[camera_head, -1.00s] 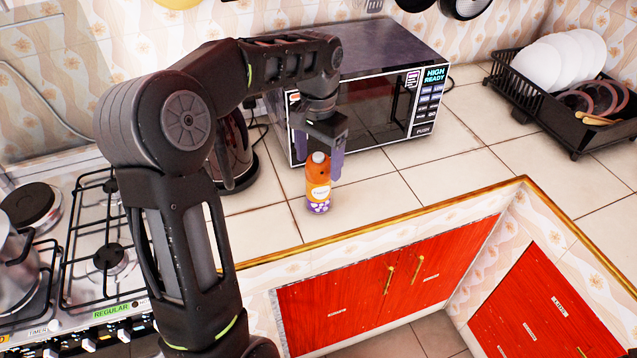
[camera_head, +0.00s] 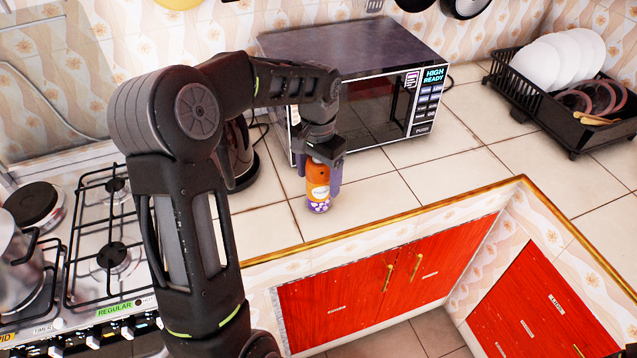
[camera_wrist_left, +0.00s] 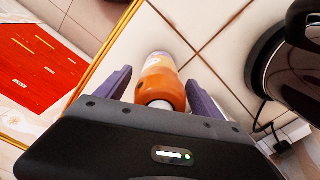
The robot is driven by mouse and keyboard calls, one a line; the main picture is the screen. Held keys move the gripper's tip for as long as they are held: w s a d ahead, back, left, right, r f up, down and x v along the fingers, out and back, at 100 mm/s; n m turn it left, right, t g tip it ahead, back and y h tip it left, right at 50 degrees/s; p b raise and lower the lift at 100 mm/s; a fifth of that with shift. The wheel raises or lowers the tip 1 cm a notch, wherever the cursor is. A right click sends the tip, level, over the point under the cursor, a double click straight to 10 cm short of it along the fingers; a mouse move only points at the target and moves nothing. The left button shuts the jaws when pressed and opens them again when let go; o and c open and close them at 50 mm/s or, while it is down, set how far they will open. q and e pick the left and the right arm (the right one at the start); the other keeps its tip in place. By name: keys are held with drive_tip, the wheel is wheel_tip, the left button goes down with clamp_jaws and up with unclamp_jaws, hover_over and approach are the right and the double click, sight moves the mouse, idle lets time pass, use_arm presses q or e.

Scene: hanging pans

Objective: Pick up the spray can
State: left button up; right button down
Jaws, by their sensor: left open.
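The spray can (camera_head: 319,192) is an orange bottle with a pale label and a purple-and-white base. It stands upright on the tiled counter in front of the microwave. My left gripper (camera_head: 322,178) is over it from above, fingers open on either side of its upper part. In the left wrist view the can (camera_wrist_left: 163,80) lies between the two purple fingers of my left gripper (camera_wrist_left: 159,92), with gaps visible on both sides. The can's top is hidden by the gripper in the head view. A small dark bit at the bottom right edge of the head view is unclear.
The microwave (camera_head: 375,105) stands just behind the can. A dark kettle (camera_head: 242,160) is to the left, beside the gas stove (camera_head: 110,235). A dish rack (camera_head: 520,90) with plates is at the back right. The counter right of the can is clear.

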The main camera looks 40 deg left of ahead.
use_arm(q)
drive_tip(key=shift+c, duration=0.4)
clamp_jaws()
idle(0.6)
